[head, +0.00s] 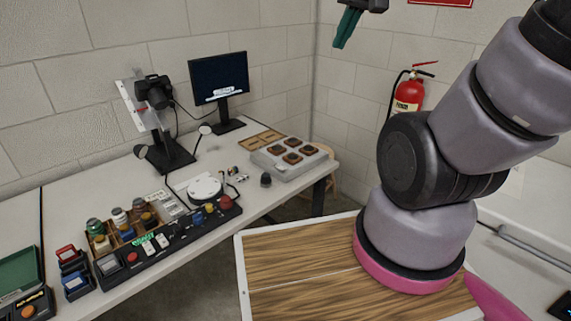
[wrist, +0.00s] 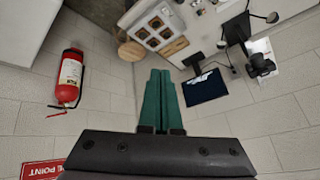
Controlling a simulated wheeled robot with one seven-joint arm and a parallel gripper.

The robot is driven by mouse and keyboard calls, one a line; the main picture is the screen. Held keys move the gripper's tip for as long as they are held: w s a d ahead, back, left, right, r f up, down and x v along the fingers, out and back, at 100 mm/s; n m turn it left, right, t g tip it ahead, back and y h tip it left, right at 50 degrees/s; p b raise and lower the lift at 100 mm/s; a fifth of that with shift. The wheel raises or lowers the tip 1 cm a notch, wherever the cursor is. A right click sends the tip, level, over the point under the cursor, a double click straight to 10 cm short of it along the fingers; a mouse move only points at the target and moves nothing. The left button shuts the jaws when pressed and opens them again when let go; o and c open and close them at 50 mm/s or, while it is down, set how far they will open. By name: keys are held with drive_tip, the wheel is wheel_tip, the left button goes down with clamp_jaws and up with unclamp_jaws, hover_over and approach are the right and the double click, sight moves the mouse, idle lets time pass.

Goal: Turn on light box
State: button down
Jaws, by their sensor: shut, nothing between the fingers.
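A pale grey box (head: 287,172) with several dark square inserts on its top stands at the right end of the white table; it looks like the light box, unlit. The same box shows at the top of the wrist view (wrist: 146,46). I cannot make out a switch on it for sure. My gripper (head: 344,40) is at the top of the head view, high above and right of the box, partly cut off. In the wrist view my gripper (wrist: 160,72) has its green fingers together, with nothing between them.
A dark monitor (head: 219,76), a camera on a stand (head: 154,92), a white round device (head: 205,188) and a black button panel (head: 160,245) share the table (head: 110,182). A red fire extinguisher (head: 408,94) hangs on the wall. Space around my gripper looks free.

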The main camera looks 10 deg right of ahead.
drive_tip(key=w+d+f+n+h, duration=0.15)
drive_tip(key=w+f+n, duration=0.35)
drive_tip(key=w+f, duration=1)
drive_tip(key=w+a+f+n+y, duration=0.2)
drive_tip(key=f, duration=0.7)
drive_tip(key=w+a+f+n+y, duration=0.2)
drive_tip(key=a+f, duration=0.1)
drive_tip(key=f, duration=0.7)
drive_tip(key=shift+w, duration=0.25)
drive_tip(key=shift+f, duration=0.15)
approach(281, 167)
drive_tip(key=w, duration=0.1)
drive_tip(key=w+a, duration=0.1)
drive_tip(key=shift+w+a, duration=0.15)
drive_tip(key=shift+w, duration=0.15)
wheel_tip(281, 167, down, 3)
drive_tip(key=shift+f, duration=0.5)
